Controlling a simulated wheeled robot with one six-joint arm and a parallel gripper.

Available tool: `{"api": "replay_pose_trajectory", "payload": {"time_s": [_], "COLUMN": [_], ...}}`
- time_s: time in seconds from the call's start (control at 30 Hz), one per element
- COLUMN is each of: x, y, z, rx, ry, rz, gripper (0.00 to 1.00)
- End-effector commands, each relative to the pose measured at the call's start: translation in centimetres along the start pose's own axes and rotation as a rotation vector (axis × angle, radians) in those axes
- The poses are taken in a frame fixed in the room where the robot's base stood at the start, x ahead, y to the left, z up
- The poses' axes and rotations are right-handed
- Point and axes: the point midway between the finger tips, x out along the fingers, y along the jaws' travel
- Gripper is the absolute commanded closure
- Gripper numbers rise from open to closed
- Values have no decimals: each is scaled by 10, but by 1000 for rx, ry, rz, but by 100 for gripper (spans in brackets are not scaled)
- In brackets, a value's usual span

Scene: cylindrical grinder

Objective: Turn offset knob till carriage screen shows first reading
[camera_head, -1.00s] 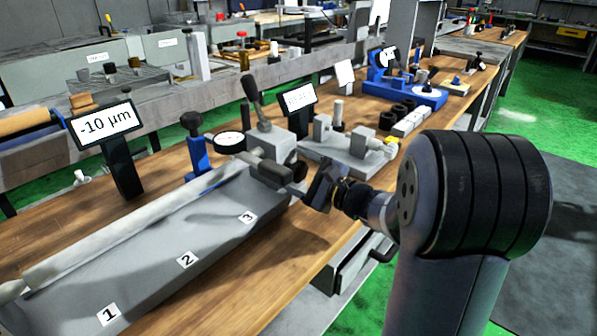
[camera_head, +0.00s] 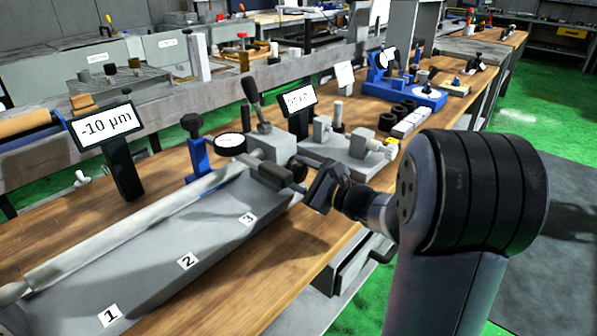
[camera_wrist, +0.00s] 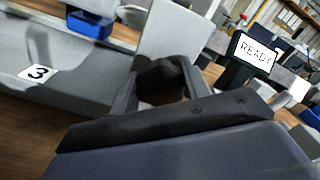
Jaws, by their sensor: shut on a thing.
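The offset knob (camera_wrist: 162,72) appears as a dark, rounded part between the fingertips of my gripper (camera_wrist: 158,88) in the wrist view. My gripper (camera_head: 306,187) is shut on it at the right end of the grey carriage (camera_head: 225,240), beside label 3. The knob's outline is partly hidden by the fingers, so its angle cannot be told. A black-framed screen (camera_head: 106,126) at the left reads "-10 µm". A second screen (camera_wrist: 255,53) reads "READY" in the wrist view; it stands behind the grey block in the head view (camera_head: 299,98).
Grey fixtures (camera_head: 345,150) and a blue fixture (camera_head: 405,92) are farther back. The wooden bench (camera_head: 250,285) is bare in front of the carriage.

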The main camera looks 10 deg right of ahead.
Motion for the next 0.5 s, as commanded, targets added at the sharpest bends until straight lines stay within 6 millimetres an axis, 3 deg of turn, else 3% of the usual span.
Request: {"api": "replay_pose_trajectory", "payload": {"time_s": [0.23, 0.5], "x": [0, 0], "y": [-1, 0], "z": [1, 0], "rx": [247, 317], "ry": [1, 1], "rz": [1, 1], "gripper": [78, 78]}}
